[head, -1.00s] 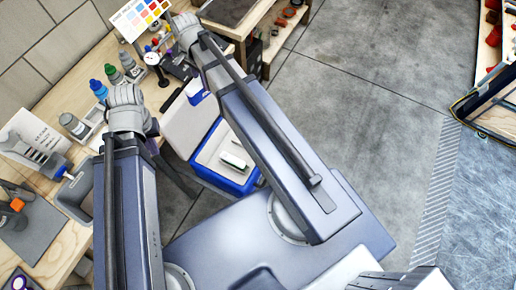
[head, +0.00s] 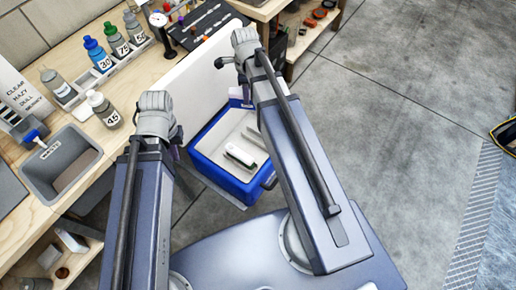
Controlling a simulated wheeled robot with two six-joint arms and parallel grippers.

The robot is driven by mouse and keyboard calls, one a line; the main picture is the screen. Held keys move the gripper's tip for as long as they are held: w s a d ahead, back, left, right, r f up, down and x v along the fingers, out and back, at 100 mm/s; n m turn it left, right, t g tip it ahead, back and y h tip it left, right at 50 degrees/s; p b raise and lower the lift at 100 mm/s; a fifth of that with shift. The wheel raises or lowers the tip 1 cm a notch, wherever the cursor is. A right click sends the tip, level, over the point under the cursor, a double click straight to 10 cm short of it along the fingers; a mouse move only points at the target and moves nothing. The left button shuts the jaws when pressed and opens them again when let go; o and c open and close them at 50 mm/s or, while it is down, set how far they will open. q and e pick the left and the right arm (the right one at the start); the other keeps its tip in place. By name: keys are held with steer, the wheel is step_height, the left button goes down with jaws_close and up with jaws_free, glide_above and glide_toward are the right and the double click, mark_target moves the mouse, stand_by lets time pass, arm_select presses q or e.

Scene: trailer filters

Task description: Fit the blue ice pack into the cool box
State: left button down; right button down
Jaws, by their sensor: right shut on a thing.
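The cool box (head: 215,182) stands open below the bench edge, with blue walls and a pale inside. Its white lid (head: 205,75) is raised on the bench side. My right gripper (head: 240,84) points down over the box's far part, shut on the blue ice pack (head: 240,103). Only a small part of the pack shows beside my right arm, so its tilt and its height over the box are unclear. My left gripper (head: 177,148) hangs near the box's left side. Its fingers are mostly hidden, and I cannot tell whether they are open.
A white-topped item (head: 240,156) and a grey piece (head: 254,136) lie inside the box. The bench to the left holds numbered bottles (head: 96,53) and a grey bin (head: 62,165).

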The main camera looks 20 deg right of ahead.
steer(key=d+f+m+b, duration=0.1)
steer(key=f+m+b, duration=0.1)
steer(key=f+b, duration=0.4)
steer(key=s+d+f+m+b, duration=0.1)
steer(key=d+f+m+b, duration=0.1)
steer(key=f+b, duration=0.4)
step_height(320, 180, down, 2)
steer(key=shift+s+f+m, duration=0.1)
steer(key=shift+s+m, duration=0.1)
steer(key=shift+m, duration=0.6)
steer(key=shift+d, duration=0.1)
step_height(320, 180, down, 6)
steer(key=b, duration=0.6)
steer(key=shift+f+b, duration=0.2)
steer(key=shift+b, duration=0.1)
step_height(320, 180, down, 4)
steer(key=b, duration=0.3)
steer(key=shift+r+b, duration=0.25)
steer(key=shift+b, duration=0.05)
steer(key=shift+f, duration=0.25)
steer(key=c, duration=0.5)
jaws_free()
steer(key=shift+r, duration=0.1)
